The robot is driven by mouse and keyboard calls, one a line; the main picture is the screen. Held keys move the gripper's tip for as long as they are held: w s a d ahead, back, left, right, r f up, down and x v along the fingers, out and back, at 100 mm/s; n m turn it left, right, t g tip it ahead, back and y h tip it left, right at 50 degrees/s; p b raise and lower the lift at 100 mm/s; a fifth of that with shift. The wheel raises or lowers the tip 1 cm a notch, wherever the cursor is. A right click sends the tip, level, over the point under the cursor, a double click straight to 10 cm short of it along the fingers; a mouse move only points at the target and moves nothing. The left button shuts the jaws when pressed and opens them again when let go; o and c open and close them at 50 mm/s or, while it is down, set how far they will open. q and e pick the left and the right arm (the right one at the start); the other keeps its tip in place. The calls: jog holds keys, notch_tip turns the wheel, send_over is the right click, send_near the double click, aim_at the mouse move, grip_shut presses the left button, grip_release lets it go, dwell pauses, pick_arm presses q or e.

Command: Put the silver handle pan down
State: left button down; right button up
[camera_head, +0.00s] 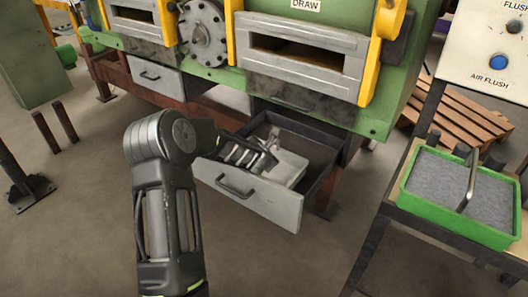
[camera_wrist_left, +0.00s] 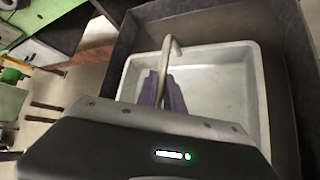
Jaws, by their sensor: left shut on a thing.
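The silver pan (camera_wrist_left: 225,90) is a shallow pale metal tray with a thin, hooked metal handle (camera_wrist_left: 172,46). It is inside the open drawer (camera_head: 325,165) under the green machine; in the head view, part of the pan (camera_head: 290,166) shows behind my arm. My left gripper (camera_wrist_left: 165,92) is shut on the handle, with its fingers on either side of it above the pan. In the head view the left gripper (camera_head: 270,142) is over the drawer. I cannot tell whether the pan touches the drawer floor. My right gripper is not in view.
A green tray (camera_head: 415,208) with grey filling and a metal handle stands on a bench at right. The green machine (camera_head: 385,122) rises behind the drawer. A closed drawer (camera_head: 152,76) is at left. A wooden pallet (camera_head: 468,108) lies at back right. Floor in front is clear.

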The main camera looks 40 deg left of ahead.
pick_arm(q)
jog(key=shift+w, duration=0.1)
jog(key=c, duration=1.5)
grip_release()
jog(key=shift+r, duration=0.15)
jog(key=v, duration=1.2)
